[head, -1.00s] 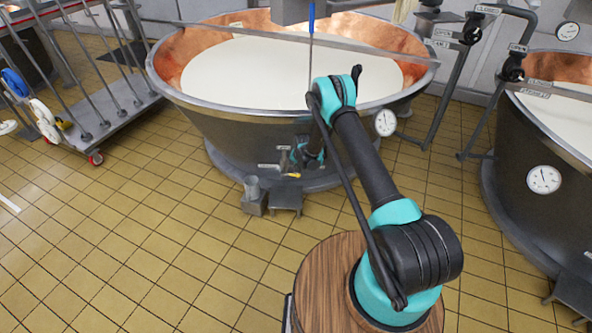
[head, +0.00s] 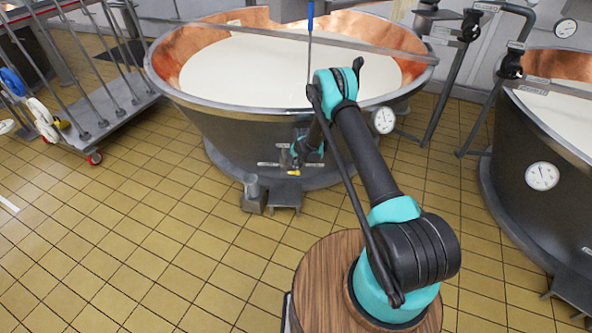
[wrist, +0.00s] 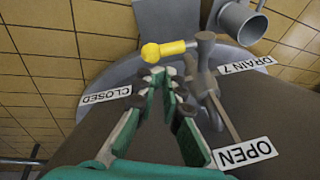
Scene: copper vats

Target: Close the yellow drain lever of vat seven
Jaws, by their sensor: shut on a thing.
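Vat seven (head: 225,125) is a large copper-lined vat full of white liquid. Its yellow drain lever (wrist: 168,50) sticks out to the left from a grey valve pivot (wrist: 204,46) in the wrist view. It shows as a small yellow spot low on the vat in the head view (head: 293,172). A CLOSED plate (wrist: 105,101) lies left of the jaws, an OPEN plate (wrist: 246,153) to the right, and a DRAIN 7 plate (wrist: 245,65) beyond the pivot. My gripper (wrist: 163,76) is shut on the yellow lever; the exact contact is hard to see.
A grey outlet pipe (wrist: 238,20) is close beside the valve. A small metal step (head: 285,194) stands below it. Another vat (head: 520,170) is at the right, a wheeled rack (head: 105,125) at the left. The tiled floor between is clear.

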